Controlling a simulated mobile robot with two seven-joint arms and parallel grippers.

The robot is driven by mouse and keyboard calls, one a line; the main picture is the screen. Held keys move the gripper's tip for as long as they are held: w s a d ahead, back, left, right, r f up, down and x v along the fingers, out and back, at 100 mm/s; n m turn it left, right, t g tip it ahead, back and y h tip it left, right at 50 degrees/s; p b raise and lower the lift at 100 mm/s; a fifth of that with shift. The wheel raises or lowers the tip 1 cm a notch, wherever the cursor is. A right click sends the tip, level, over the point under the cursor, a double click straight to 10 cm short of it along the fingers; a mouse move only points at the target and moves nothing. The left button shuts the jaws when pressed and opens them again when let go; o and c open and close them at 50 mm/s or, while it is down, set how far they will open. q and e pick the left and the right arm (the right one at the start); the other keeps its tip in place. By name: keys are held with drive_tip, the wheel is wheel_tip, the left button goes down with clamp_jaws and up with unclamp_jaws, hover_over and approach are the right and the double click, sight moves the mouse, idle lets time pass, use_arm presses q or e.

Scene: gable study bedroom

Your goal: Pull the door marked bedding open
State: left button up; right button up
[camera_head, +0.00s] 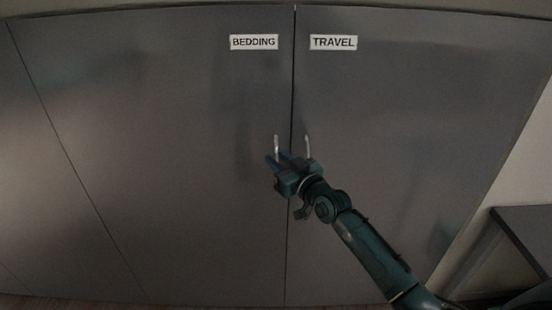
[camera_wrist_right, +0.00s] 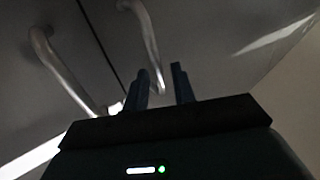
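The door marked bedding (camera_head: 180,150) is a flat dark grey panel, left of the centre seam, and looks closed. Its label (camera_head: 254,42) is near the top. Its pale bar handle (camera_head: 276,146) is upright beside the seam. My right gripper (camera_head: 277,160) is at the lower part of this handle, its body hiding what is below. In the right wrist view its two fingers (camera_wrist_right: 161,88) stand apart, and the end of one metal handle (camera_wrist_right: 148,45) appears in line with the gap. Contact cannot be told. My left gripper is out of view.
The door marked travel (camera_head: 420,120) adjoins on the right, also closed, with its own handle (camera_head: 308,146) close to my right gripper. A dark table-like piece (camera_head: 525,230) stands at the right edge by a pale wall. A strip of wooden floor shows at the bottom left.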

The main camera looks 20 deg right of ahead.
drive_tip(key=shift+x, duration=0.8)
drive_tip(key=shift+c, duration=0.4)
clamp_jaws()
